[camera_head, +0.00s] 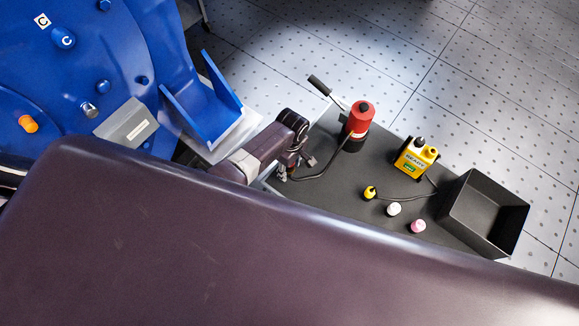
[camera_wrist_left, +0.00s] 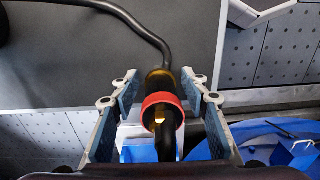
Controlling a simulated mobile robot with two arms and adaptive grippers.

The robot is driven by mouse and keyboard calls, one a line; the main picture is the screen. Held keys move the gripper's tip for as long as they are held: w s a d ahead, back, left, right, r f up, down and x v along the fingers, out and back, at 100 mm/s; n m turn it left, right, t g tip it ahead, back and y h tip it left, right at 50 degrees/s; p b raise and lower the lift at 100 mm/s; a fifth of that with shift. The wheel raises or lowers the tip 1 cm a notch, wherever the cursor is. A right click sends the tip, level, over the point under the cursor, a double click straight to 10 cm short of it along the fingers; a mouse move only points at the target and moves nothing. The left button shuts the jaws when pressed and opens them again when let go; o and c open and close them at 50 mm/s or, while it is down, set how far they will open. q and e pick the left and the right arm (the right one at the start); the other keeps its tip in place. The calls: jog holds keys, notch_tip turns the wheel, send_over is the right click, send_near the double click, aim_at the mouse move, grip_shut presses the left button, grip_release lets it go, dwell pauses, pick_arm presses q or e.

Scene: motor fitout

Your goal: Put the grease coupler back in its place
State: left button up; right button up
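My left gripper (camera_head: 295,170) is over the left end of the dark table, beside the red grease pump (camera_head: 359,118). In the left wrist view its two fingers (camera_wrist_left: 160,78) stand on either side of the grease coupler (camera_wrist_left: 163,98). The coupler is black with a red collar and some brass, in line with the fingers. It appears gripped near the fingertips, though contact is partly hidden. A black hose (camera_wrist_left: 147,33) runs from the coupler; in the head view the hose (camera_head: 325,171) leads to the pump. My right gripper is not in view.
A blue machine (camera_head: 75,70) with a blue bracket (camera_head: 203,105) stands left. A large dark surface hides the foreground.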

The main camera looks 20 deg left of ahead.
pick_arm(q)
notch_tip(320, 180, up, 12)
jog(key=shift+w+r, duration=0.1)
dwell(0.6)
jog(key=shift+d, duration=0.1)
dwell(0.3)
